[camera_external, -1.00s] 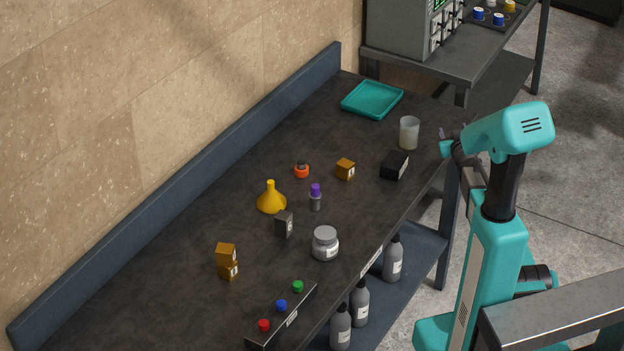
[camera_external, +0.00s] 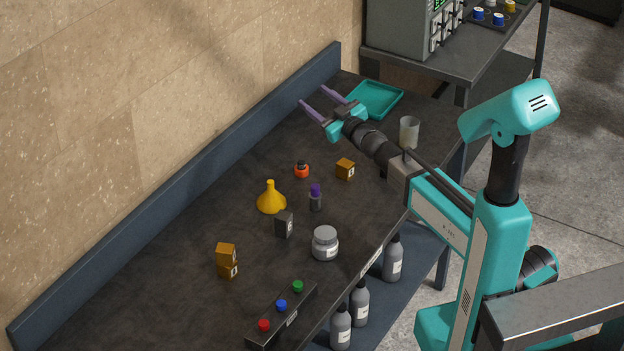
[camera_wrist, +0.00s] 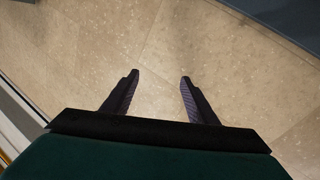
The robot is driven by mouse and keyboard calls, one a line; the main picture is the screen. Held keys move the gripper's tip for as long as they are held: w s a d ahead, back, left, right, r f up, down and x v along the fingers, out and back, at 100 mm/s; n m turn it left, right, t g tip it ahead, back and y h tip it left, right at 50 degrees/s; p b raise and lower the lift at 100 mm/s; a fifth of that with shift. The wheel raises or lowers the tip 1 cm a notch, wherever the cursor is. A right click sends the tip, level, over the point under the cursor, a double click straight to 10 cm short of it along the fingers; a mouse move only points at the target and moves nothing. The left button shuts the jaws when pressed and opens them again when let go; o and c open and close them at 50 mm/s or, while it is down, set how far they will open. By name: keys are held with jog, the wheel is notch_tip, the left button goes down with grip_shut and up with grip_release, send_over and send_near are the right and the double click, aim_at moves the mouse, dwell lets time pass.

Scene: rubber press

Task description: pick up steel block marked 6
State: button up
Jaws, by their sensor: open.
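A small dark grey block (camera_external: 284,224) with a pale mark on one face stands upright on the dark bench top. It looks like the steel block, but its number is too small to read. My gripper (camera_external: 312,95) is open and empty, held above the far part of the bench near the back wall. Its fingers point up and left, away from the block. In the wrist view the two fingers (camera_wrist: 158,78) stand apart with only the tan wall between them. The grey block is not in the wrist view.
A yellow funnel (camera_external: 271,200), a purple-capped vial (camera_external: 315,199) and a grey jar (camera_external: 325,244) stand close around the block. Brass-coloured blocks (camera_external: 345,169) and two stacked ones (camera_external: 227,253) lie further off. A button box (camera_external: 283,317) is at the front.

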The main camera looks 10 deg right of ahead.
jog(key=s+a+r+n+g+y+p, duration=0.1)
jog(key=s+a+r+n+g+y, duration=0.25)
jog(key=s+a, duration=0.8)
jog(key=s+a+r+n+g+y+p, duration=0.1)
jog(key=s+a+r+n+y, duration=0.4)
jog(key=a, duration=1)
jog(key=w+d+f+m+t+h+b, duration=0.2)
jog(key=w+f+m+t+h, duration=0.15)
jog(key=f+m+h, duration=0.6)
jog(key=m+g+h+b, duration=0.4)
jog(key=m+g+h, duration=0.1)
jog(key=m+h, duration=0.8)
send_over(281, 226)
jog(key=w, duration=0.4)
jog(key=f, duration=1.8)
jog(key=shift+d+f, duration=0.35)
jog(key=shift+d, duration=0.05)
jog(key=s+f+b, duration=0.1)
jog(key=f, duration=0.1)
jog(key=s+a+f+m+h, duration=0.1)
jog(key=s+f, duration=0.1)
jog(key=s+f+h+b, duration=0.1)
jog(key=shift+s+a+f+m+g+b, duration=0.25)
jog(key=shift+a+f+m+g+b, duration=0.05)
jog(key=shift+a+f+m+g, duration=0.1)
jog(key=shift+s+f, duration=0.15)
jog(key=shift+s, duration=0.2)
jog(key=shift+w+d, duration=0.1)
jog(key=shift+p+x, duration=0.45)
jog(key=shift+x, duration=0.6)
